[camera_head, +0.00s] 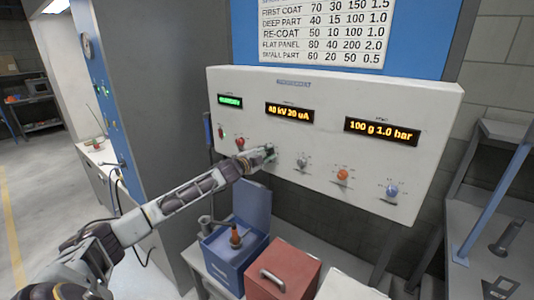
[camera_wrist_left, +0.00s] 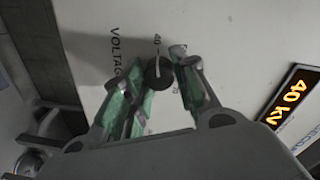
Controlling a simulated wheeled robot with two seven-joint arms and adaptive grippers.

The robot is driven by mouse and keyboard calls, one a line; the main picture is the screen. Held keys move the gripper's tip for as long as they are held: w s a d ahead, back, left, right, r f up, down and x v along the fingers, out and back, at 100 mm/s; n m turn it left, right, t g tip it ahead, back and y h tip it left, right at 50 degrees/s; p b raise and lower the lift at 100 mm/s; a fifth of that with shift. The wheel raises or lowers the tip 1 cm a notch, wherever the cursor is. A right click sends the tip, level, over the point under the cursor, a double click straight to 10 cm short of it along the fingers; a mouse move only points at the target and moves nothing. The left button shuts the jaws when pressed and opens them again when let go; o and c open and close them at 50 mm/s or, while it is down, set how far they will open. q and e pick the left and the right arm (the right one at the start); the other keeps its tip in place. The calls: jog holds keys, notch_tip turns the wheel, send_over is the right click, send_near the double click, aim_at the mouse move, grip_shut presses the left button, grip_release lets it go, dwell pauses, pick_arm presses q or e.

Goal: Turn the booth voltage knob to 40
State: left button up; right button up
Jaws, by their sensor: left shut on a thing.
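The voltage knob (camera_wrist_left: 158,74) is dark and round with a pale pointer line, and sits on the white control panel (camera_head: 235,85). In the wrist view its line runs toward the printed 40 (camera_wrist_left: 157,39). The word VOLTAGE (camera_wrist_left: 117,55) is printed beside it. My left gripper (camera_head: 266,156) is at the panel, and in the wrist view its greenish fingers (camera_wrist_left: 162,82) are on both sides of the knob, shut on it. In the head view the gripper hides the knob. The middle display (camera_head: 289,113) shows kV and uA; close up it reads 40 kV (camera_wrist_left: 291,97).
To the right on the panel are a grey knob (camera_head: 302,161), an orange knob (camera_head: 343,175) and a blue knob (camera_head: 391,190). A red knob (camera_head: 240,143) is left of my gripper. A blue box (camera_head: 226,262) and a red box (camera_head: 283,270) stand below.

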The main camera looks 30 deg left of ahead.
pick_arm(q)
jog(key=shift+f, duration=0.1)
jog(key=shift+c, duration=0.2)
pick_arm(e)
jog(key=shift+d, duration=0.3)
pick_arm(q)
jog(key=o, duration=1.1)
jog(key=shift+c, duration=0.2)
pick_arm(e)
jog(key=shift+w+a, duration=0.1)
pick_arm(q)
jog(key=shift+s, duration=0.25)
jog(key=s+a, duration=0.1)
jog(key=s, duration=1)
jog(key=shift+s+r, duration=0.2)
jog(key=shift+r, duration=0.1)
dwell(0.8)
jog(key=shift+a+n, duration=0.1)
jog(key=shift+n, duration=0.3)
